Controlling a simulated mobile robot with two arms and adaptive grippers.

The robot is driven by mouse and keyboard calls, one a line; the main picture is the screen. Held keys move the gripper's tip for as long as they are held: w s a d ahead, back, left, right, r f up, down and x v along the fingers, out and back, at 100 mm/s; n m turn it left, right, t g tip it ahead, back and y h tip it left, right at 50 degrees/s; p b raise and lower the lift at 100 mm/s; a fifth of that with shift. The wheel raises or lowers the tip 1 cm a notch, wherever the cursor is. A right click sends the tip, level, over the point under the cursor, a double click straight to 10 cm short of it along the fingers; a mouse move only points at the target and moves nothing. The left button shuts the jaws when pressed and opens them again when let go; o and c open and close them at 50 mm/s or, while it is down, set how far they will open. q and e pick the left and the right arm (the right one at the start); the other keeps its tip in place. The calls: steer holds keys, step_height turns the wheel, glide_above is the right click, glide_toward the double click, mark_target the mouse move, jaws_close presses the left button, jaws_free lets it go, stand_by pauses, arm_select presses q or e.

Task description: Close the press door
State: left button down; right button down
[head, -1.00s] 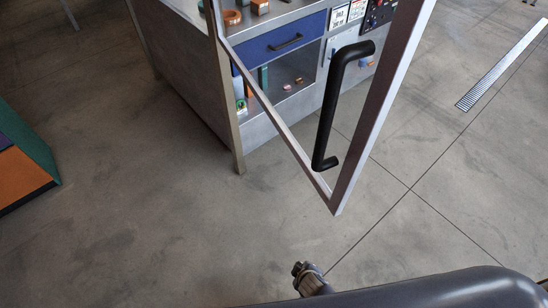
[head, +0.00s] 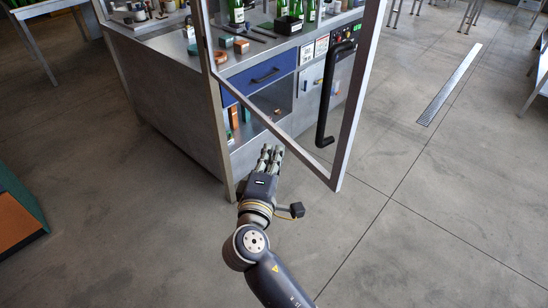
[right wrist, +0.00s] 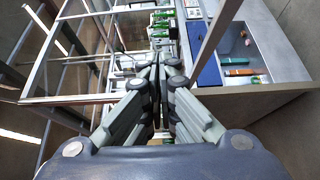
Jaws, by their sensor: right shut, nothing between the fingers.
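The press door (head: 357,97) is a clear panel in a grey metal frame. It stands open, swung out from the bench's near corner post. Its black bar handle (head: 330,95) is near the free edge. My right gripper (head: 272,150) is shut and empty, low beside the door's bottom rail and left of the handle, apart from the handle. In the right wrist view the closed fingers (right wrist: 160,65) point towards the bench, with a metal frame (right wrist: 75,100) to their left. Whether the fingers touch the door I cannot tell. My left gripper is not in view.
The press bench (head: 170,100) has a blue drawer (head: 262,74), an open shelf and a control panel (head: 345,36). Green bottles (head: 236,12) and small parts stand on top. A coloured cabinet (head: 20,215) is at the left edge. The floor around the door is mostly clear.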

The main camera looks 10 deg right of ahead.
glide_toward(293, 118)
steer(key=w+a, duration=0.2)
steer(key=w, duration=0.1)
steer(key=d, duration=0.3)
steer(key=shift+w+d+r+p, duration=0.1)
steer(key=shift+w+d+p, duration=0.2)
steer(key=shift+w+d, duration=0.05)
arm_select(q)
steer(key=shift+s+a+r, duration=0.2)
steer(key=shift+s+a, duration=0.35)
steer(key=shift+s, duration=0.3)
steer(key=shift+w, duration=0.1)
arm_select(e)
steer(key=shift+w, duration=0.1)
